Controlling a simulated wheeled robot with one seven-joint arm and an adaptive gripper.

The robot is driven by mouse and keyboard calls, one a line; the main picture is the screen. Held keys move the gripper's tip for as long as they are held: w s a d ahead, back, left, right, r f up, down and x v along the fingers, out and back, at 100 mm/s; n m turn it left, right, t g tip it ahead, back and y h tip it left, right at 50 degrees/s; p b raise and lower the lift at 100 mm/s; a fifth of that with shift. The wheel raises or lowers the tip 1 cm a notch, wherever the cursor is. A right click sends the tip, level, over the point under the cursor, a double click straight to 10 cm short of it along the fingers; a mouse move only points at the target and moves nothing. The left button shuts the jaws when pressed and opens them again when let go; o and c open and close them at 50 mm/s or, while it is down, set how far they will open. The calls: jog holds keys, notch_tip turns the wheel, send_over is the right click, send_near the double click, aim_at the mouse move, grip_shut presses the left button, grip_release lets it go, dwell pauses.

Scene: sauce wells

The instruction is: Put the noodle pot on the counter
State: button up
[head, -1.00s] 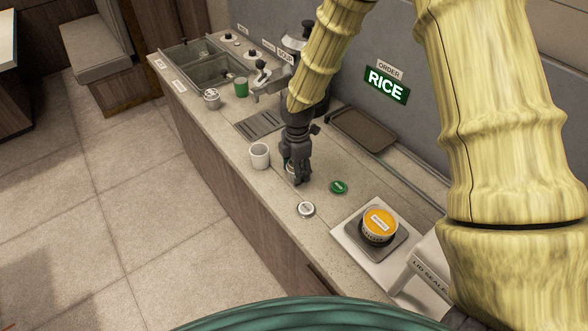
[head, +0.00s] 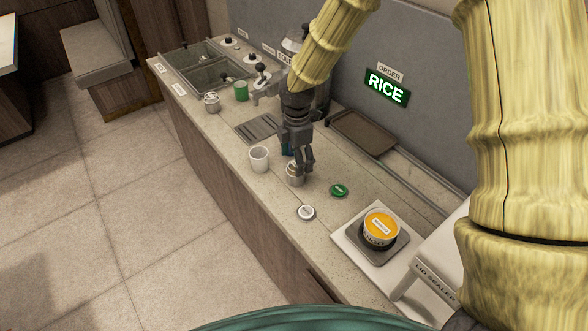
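A small pale pot with a dark label (head: 293,178) stands on the counter (head: 265,190), partly hidden by my gripper (head: 302,172). My gripper points down at the pot's right and back side. Its fingers overlap the pot, and I cannot tell whether they touch it or how far they are open. An orange-lidded pot (head: 381,225) with a white label sits on the grey plate of the lid sealer (head: 435,287). Neither label is readable, so I cannot tell which is the noodle pot.
A white cup (head: 259,158) stands just left of the pot under my gripper. A white lid (head: 306,212) and a green lid (head: 339,190) lie in front. A brown tray (head: 362,134) is at the back. A green cup (head: 241,91) and wells are farther left.

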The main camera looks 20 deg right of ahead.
jog(key=shift+r+b, duration=0.5)
jog(key=shift+r, duration=2.45)
